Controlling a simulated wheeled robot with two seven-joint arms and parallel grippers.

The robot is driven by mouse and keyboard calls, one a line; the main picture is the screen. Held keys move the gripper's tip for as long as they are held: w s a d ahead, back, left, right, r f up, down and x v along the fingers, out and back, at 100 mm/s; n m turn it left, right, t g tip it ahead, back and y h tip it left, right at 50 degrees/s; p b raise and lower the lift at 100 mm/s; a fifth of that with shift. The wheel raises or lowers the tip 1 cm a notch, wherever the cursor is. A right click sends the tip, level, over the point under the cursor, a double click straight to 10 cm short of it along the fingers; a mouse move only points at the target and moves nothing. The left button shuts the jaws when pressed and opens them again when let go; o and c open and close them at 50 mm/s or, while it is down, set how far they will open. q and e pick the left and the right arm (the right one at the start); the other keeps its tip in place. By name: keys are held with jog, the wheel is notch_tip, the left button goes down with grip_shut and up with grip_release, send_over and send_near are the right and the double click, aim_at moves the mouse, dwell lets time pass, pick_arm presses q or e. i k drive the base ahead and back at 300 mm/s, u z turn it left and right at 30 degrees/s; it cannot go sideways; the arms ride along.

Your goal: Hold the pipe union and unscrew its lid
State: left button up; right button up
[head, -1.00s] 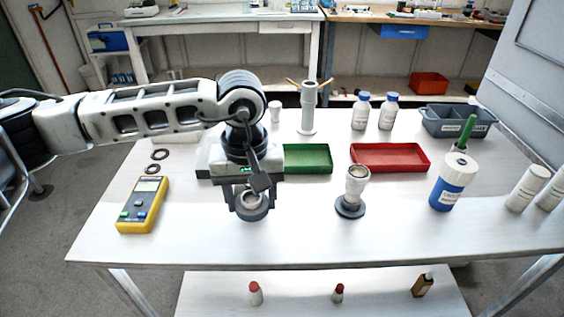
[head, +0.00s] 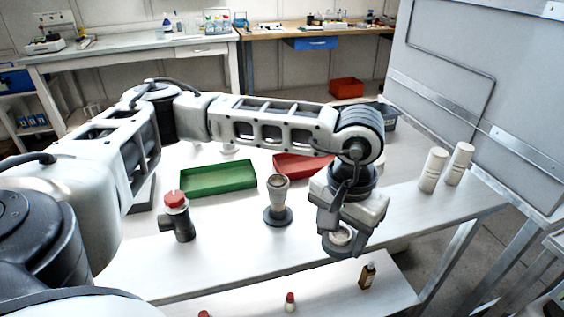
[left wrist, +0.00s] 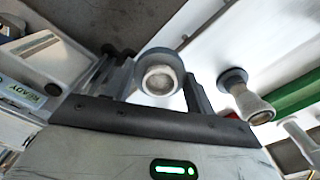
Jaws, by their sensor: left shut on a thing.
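My left gripper (head: 342,238) is shut on a short round fitting (head: 341,236) with a grey ring and a pale middle. The gripper points down over the right part of the table, near its front edge. In the left wrist view the fitting (left wrist: 159,79) sits between both fingers. A similar pale fitting (head: 278,196) with a dark grey round foot stands upright on the table, left of the gripper. I cannot tell for certain which is the pipe union, or whether the held piece is its lid. My right gripper is not in view.
A red-capped dark fitting (head: 177,218) stands farther left. Green (head: 218,179) and red (head: 302,164) trays lie behind, the red partly covered by my arm. White bottles (head: 433,168) stand at the right end, before a grey cabinet (head: 480,90). The table front is mostly clear.

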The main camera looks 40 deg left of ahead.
aim_at(277, 214)
jog(key=z, duration=1.3)
jog(key=k, duration=0.8)
jog(key=u, duration=1.5)
jog(key=i, duration=0.5)
jog(key=u, duration=0.05)
